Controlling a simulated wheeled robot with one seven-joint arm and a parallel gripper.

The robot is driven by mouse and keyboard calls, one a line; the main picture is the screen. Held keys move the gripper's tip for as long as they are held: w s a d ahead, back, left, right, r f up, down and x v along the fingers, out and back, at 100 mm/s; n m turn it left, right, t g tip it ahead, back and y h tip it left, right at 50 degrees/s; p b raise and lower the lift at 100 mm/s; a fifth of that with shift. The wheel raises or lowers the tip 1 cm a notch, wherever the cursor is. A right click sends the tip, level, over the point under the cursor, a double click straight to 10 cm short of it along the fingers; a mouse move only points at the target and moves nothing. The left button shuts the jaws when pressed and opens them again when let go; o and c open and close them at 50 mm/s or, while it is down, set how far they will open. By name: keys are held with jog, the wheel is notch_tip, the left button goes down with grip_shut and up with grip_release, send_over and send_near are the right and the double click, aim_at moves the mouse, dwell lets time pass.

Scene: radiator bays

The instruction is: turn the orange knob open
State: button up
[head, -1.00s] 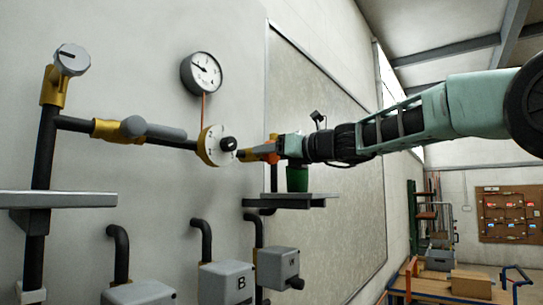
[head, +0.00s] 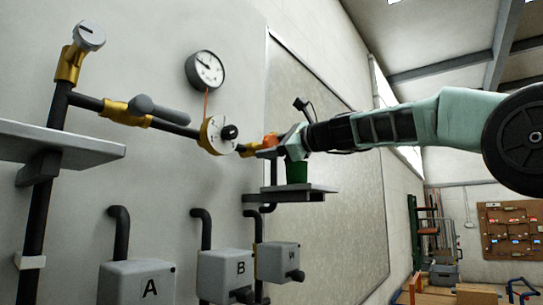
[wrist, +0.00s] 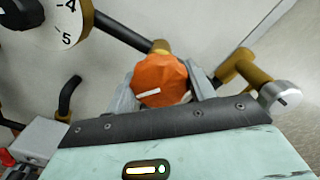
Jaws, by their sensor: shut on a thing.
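The orange knob (wrist: 160,74) is a faceted cap with a short white mark, on a brass valve body in the wrist view. My gripper (wrist: 161,84) is shut on it, one finger on each side. The mark lies nearly level in that view, tilted slightly. In the head view the knob (head: 270,140) is small and partly hidden by my gripper (head: 278,146), which reaches in from the right. The knob sits on the pipe to the right of the white numbered dial (head: 217,136).
A round gauge (head: 205,70) hangs above the dial. A silver-capped brass valve (wrist: 280,95) is close on the right in the wrist view. Grey boxes A (head: 138,284) and B (head: 224,276) are lower.

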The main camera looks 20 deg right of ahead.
jog(key=n+b, duration=0.3)
jog(key=n, duration=0.2)
jog(key=shift+f+n, duration=0.15)
jog(key=shift+n, duration=0.15)
jog(key=n+b, duration=0.2)
jog(key=n, duration=0.3)
jog(key=shift+n, duration=0.3)
jog(key=n+b, duration=0.2)
jog(key=n, duration=0.3)
jog(key=n+b, duration=0.1)
jog(key=n, duration=0.4)
jog(key=shift+n, duration=0.4)
jog(key=n+b, duration=0.1)
jog(key=n, duration=0.9)
jog(key=shift+n, duration=0.4)
jog(key=n, duration=0.5)
jog(key=shift+a, duration=0.1)
jog(key=n, duration=0.5)
jog(key=shift+b, duration=0.3)
jog(key=shift+n, duration=0.4)
